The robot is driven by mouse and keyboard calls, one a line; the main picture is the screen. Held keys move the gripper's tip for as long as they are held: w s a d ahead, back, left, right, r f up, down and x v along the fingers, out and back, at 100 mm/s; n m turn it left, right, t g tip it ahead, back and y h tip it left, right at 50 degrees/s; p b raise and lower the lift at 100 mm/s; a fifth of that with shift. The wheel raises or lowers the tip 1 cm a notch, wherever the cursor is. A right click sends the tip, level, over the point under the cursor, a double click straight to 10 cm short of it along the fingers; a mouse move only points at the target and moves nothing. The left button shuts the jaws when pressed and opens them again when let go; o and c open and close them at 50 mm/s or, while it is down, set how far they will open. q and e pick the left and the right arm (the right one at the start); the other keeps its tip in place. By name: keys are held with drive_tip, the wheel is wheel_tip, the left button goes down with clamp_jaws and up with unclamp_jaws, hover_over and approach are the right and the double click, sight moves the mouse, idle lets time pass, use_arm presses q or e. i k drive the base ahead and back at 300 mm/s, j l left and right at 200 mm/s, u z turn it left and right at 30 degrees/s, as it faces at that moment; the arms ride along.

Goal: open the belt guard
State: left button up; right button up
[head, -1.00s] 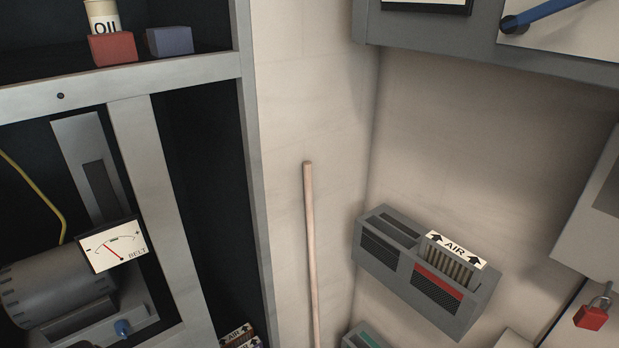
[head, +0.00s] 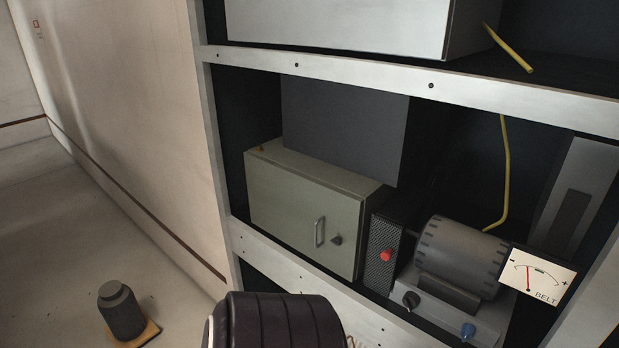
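A motor (head: 462,257) sits on the rack shelf at the right, with a white dial marked BELT (head: 537,277) at its right end. A dark perforated mesh cover (head: 380,265) with a red knob (head: 386,255) stands at the motor's left end; it may be the belt guard, and it looks closed. Left of it is a grey-green box (head: 303,208) with a door, a bar handle (head: 319,232) and a dark knob (head: 336,240); its door is shut. Neither gripper shows; a dark ribbed part at the bottom edge seems to be of my own arm.
The motor's base carries a black knob (head: 411,300) and a blue knob (head: 467,331). A yellow cable (head: 507,165) hangs behind the motor. The rack's front rails (head: 330,78) run above and below the shelf. A dark cylinder (head: 122,311) stands on the floor at lower left, amid clear floor.

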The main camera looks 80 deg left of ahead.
sight(386, 239)
drive_tip(key=u, duration=1.85)
